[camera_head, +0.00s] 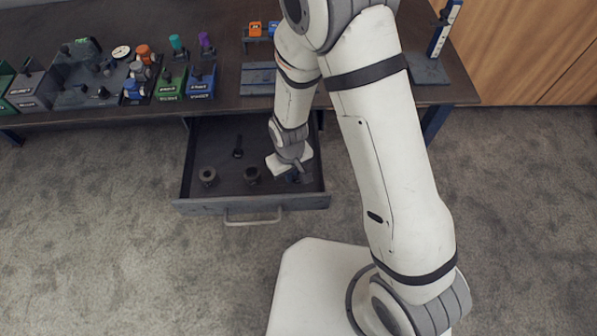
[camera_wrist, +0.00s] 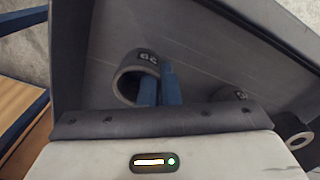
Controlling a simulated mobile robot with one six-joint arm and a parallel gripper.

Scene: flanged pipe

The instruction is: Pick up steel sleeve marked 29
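The steel sleeve (camera_wrist: 128,76) is a short dark grey ring with a pale number, seemingly 29, on its side. It lies in the open drawer (camera_head: 225,207), and its open end shows in the wrist view. My gripper (camera_wrist: 160,84) has two blue fingers, close together at the sleeve. One finger overlaps the sleeve's opening and the other is at its right side. I cannot tell whether they press on its wall. In the head view my gripper (camera_head: 293,177) is low at the drawer's right side, and the sleeve there is hidden by my arm.
Two other dark round parts, one at left (camera_head: 208,176) and one in the middle (camera_head: 252,174), stand in the drawer with a small dark piece (camera_head: 238,152) behind. Drawer walls surround my gripper. The bench (camera_head: 140,98) above holds bins and coloured parts.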

